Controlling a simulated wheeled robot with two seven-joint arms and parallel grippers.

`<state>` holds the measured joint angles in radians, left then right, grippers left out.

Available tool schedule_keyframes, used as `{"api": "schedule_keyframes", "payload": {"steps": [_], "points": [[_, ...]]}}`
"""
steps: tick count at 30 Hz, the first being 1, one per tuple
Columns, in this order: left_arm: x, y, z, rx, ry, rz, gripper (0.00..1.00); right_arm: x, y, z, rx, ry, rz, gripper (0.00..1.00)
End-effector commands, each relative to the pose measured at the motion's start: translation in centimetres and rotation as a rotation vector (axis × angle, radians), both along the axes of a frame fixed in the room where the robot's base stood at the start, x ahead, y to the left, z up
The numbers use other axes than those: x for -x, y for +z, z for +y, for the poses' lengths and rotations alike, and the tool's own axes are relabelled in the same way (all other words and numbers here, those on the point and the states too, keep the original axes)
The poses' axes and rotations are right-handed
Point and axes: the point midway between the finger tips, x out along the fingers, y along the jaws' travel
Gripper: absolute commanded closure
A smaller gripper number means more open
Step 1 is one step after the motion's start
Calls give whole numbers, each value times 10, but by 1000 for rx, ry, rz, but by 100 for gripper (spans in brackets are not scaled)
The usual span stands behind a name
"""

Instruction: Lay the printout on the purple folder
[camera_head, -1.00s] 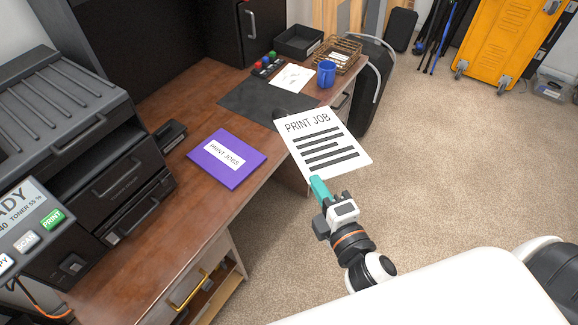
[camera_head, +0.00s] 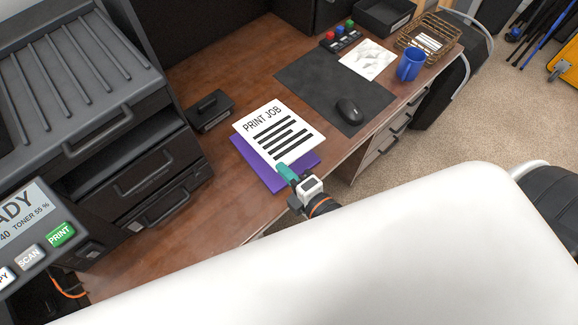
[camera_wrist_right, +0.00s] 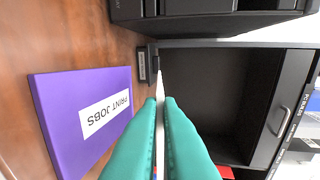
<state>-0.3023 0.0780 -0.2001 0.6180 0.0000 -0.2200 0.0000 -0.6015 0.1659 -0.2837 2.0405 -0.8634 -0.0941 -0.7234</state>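The white printout (camera_head: 274,133), headed PRINT JOB, is held by its near edge in my right gripper (camera_head: 286,172). In the head view it overlaps most of the purple folder (camera_head: 262,172). In the right wrist view the teal fingers (camera_wrist_right: 162,120) are closed on the sheet, which shows edge-on as a thin white strip (camera_wrist_right: 160,82). There the folder (camera_wrist_right: 60,130), labelled PRINT JOBS, lies flat on the desk to the left of the fingers, and the sheet stands apart from it. My left gripper is not in view.
The wooden desk (camera_head: 232,72) holds a dark mat (camera_head: 310,85) with a mouse (camera_head: 349,111), a blue mug (camera_head: 410,65), a wire basket (camera_head: 432,38) and a black stapler-like item (camera_head: 209,110). A large printer (camera_head: 75,85) stands at the left.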

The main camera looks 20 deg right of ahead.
Motion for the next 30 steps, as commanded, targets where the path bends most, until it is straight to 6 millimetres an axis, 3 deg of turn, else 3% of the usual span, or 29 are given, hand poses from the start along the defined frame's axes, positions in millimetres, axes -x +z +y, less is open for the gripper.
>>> {"api": "schedule_keyframes", "payload": {"steps": [3, 18, 30], "points": [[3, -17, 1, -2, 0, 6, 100, -6, -18, 1, 0, 0, -3, 100], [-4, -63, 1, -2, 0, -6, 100, -24, -71, 6, 0, -1, -1, 100], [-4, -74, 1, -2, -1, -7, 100, -24, -84, 6, 0, 0, -2, 100]]}}
